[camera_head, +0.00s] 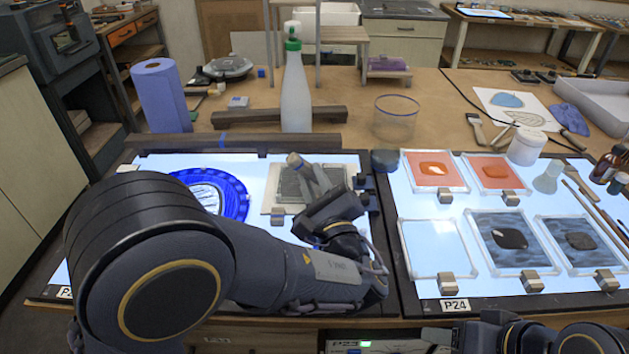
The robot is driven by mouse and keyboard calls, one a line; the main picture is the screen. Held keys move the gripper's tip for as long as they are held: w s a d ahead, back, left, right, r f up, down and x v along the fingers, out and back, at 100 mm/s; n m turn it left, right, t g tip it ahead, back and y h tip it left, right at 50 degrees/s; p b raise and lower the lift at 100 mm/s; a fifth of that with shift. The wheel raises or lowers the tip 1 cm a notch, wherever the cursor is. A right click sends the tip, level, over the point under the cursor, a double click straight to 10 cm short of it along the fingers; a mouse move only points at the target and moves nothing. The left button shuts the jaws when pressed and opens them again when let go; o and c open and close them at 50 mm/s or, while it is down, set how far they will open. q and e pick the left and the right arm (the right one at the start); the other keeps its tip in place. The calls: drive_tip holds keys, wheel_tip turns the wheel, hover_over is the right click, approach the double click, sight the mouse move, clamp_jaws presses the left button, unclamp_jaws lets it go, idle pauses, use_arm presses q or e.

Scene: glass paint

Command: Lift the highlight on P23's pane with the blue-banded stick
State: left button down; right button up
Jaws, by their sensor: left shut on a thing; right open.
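My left gripper (312,180) reaches over the left light panel (160,163) and is shut on a slim pale stick (296,162). Its tip end is tilted; I cannot make out a blue band on it. The gripper is over a small grey textured pane (343,178), partly hiding it; I cannot tell whether the stick touches it. A blue round glass piece (236,190) with a pale centre lies to its left, partly behind my arm. A label at the panel's front left is mostly covered, so P23 is not readable. My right gripper (447,338) is low at the bottom edge, mostly cut off.
The right light panel (405,272), labelled P24 (455,305), carries several framed panes with metal clips. A dark wooden bar (255,141) and a white bottle (296,95) stand behind the left panel. A clear jar (396,120) and blue paper roll (161,95) are near.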

sight(304, 162)
use_arm(q)
drive_tip(key=shift+w+a, duration=0.3)
drive_tip(key=shift+a, duration=0.5)
drive_tip(key=shift+d, duration=0.1)
drive_tip(key=shift+w+d, duration=0.35)
drive_tip(key=shift+d, duration=0.55)
drive_tip(key=shift+a, duration=0.1)
drive_tip(key=shift+a+b, duration=0.5)
drive_tip(key=shift+a, duration=0.4)
drive_tip(key=shift+r+p, duration=1.7)
drive_tip(key=shift+r, duration=0.75)
